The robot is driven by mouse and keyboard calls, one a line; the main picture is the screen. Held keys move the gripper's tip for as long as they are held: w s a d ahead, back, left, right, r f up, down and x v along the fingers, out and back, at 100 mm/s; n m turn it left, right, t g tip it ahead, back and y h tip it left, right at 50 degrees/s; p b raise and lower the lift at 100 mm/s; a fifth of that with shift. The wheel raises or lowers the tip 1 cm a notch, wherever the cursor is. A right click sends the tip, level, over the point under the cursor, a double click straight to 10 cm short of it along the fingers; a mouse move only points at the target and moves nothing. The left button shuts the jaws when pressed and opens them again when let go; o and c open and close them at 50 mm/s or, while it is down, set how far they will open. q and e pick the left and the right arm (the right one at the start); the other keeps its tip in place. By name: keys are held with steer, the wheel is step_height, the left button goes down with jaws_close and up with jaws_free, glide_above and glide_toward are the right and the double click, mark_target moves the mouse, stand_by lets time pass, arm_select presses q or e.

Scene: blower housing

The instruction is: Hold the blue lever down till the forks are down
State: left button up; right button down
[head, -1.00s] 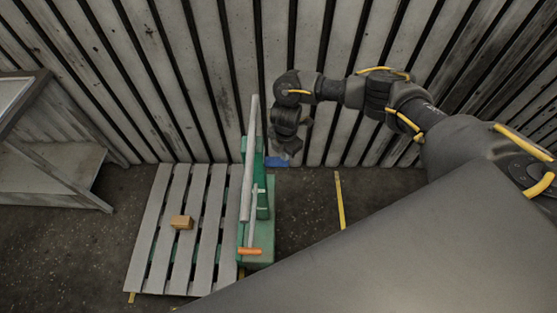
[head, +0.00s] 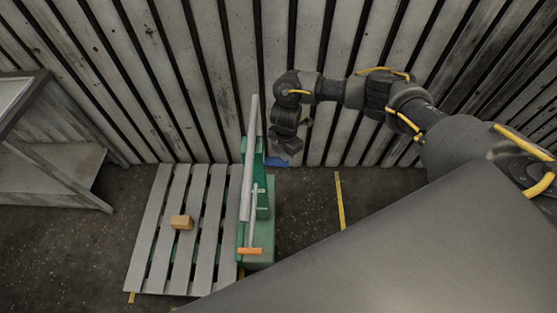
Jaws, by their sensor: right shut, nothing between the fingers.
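The blue lever (head: 277,161) is a small blue piece at the back right of the green pallet truck (head: 259,252). My right gripper (head: 287,152) points down right over the lever and partly hides it. It is shut with nothing in it. I cannot tell whether its fingers touch the lever. The forks lie at the slatted pallet (head: 160,225) left of the green body and are mostly hidden by its slats, so their height is hard to judge. My left gripper is out of view.
A small cardboard box (head: 181,222) sits on the pallet. A long grey handle (head: 249,165) and an orange grip (head: 249,251) stand on the truck. A metal shelf (head: 60,165) is at the left. A slatted wall (head: 330,60) closes the back. Floor right of the truck is clear.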

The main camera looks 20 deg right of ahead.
step_height(320, 180, down, 4)
steer(key=b, duration=0.3)
steer(key=shift+f, duration=0.25)
steer(key=shift+r, duration=0.5)
stand_by(0.7)
step_height(320, 180, up, 4)
steer(key=p, duration=0.4)
steer(key=shift+f, duration=0.25)
steer(key=shift+w, duration=0.1)
